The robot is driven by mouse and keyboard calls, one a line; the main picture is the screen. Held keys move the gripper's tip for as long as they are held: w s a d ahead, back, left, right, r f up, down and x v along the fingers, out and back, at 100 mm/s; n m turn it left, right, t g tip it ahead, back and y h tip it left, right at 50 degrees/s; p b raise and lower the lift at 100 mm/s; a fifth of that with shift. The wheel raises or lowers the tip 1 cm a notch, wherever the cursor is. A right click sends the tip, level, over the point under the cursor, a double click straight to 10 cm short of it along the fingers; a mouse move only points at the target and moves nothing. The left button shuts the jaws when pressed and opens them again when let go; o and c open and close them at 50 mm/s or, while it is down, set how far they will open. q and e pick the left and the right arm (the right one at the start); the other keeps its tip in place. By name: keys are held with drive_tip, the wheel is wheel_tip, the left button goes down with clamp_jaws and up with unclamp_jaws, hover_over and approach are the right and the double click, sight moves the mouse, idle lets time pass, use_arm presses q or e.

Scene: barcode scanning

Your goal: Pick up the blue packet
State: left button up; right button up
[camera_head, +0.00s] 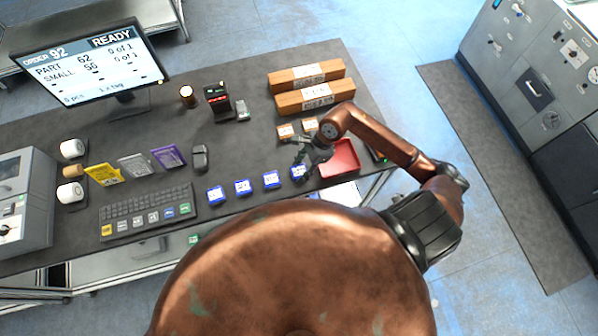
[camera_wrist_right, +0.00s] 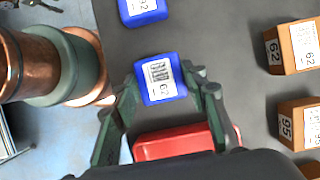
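Several small blue packets with white labels lie in a row along the table's front edge. The rightmost blue packet (camera_head: 298,172) is partly hidden by my right gripper (camera_head: 303,155) in the head view. In the right wrist view, a blue packet (camera_wrist_right: 160,80) with a barcode and "62" shows between the spread fingertips of my right gripper (camera_wrist_right: 168,92). The fingers are open, one on each side of it; I cannot tell whether either touches it. Another blue packet (camera_wrist_right: 142,10) lies beyond it. My left gripper is not in view.
A red tray (camera_head: 340,158) stands right of the gripper and also shows in the wrist view (camera_wrist_right: 172,144). Cardboard boxes (camera_head: 308,76) lie behind. A scanner (camera_head: 217,102), keyboard (camera_head: 147,211), mouse (camera_head: 200,157), coloured pouches (camera_head: 103,174) and monitor (camera_head: 92,62) are further left.

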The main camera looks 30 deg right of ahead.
drive_tip(key=c, duration=0.6)
drive_tip(key=shift+c, duration=0.3)
drive_tip(key=shift+r, duration=0.15)
